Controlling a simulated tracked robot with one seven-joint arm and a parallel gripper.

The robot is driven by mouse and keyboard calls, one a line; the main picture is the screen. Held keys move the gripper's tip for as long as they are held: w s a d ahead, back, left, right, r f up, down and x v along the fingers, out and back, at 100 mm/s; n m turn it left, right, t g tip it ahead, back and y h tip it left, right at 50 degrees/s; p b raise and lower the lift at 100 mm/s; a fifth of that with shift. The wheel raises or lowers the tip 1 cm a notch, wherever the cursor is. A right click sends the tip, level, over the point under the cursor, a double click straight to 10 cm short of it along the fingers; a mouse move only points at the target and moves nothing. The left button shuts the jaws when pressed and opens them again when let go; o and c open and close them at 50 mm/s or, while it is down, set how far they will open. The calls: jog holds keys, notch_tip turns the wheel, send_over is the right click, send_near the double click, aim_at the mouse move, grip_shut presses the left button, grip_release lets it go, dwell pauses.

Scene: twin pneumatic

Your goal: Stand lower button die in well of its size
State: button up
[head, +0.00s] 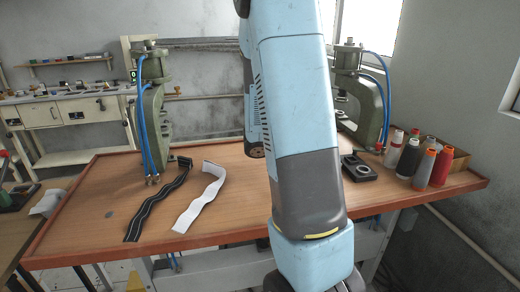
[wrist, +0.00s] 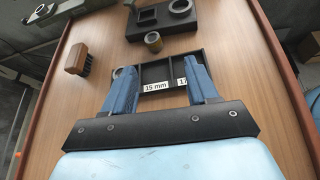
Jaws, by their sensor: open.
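My gripper (wrist: 161,72) is open in the wrist view, its two blue fingers apart over a black tray (wrist: 165,66). The tray has compartments labelled "15 mm" and a second label starting with 1, partly covered by the right finger. The block carries a round ring and a square recess, and also shows in the head view (head: 360,170). A grey ring shape shows at the left fingertip; I cannot tell whether it touches.
A wooden brush (wrist: 76,57) lies left of the tray. Two green presses (head: 152,120) with blue hoses stand at the table's back. Thread spools (head: 424,165) crowd the right end. Black and white straps (head: 200,205) lie on the left; bare wood lies around them.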

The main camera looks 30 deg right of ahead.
jog(key=s+a+r+m+t+y, duration=0.2)
jog(key=s+a+r+m+y, duration=0.2)
jog(key=a, duration=0.6)
jog(key=s+a+r+m+t+y, duration=0.3)
jog(key=a+r, duration=0.4)
jog(key=a, duration=0.3)
jog(key=s+a+r+m+t+y, duration=0.2)
jog(key=s+a+r+m+y, duration=0.3)
jog(key=a, duration=0.5)
jog(key=s+r+m, duration=0.1)
jog(key=m, duration=0.1)
jog(key=shift+r+m+t, duration=0.2)
jog(key=shift+m+t, duration=0.1)
jog(key=shift+t, duration=0.1)
jog(key=shift+o, duration=0.3)
jog(key=shift+s, duration=0.1)
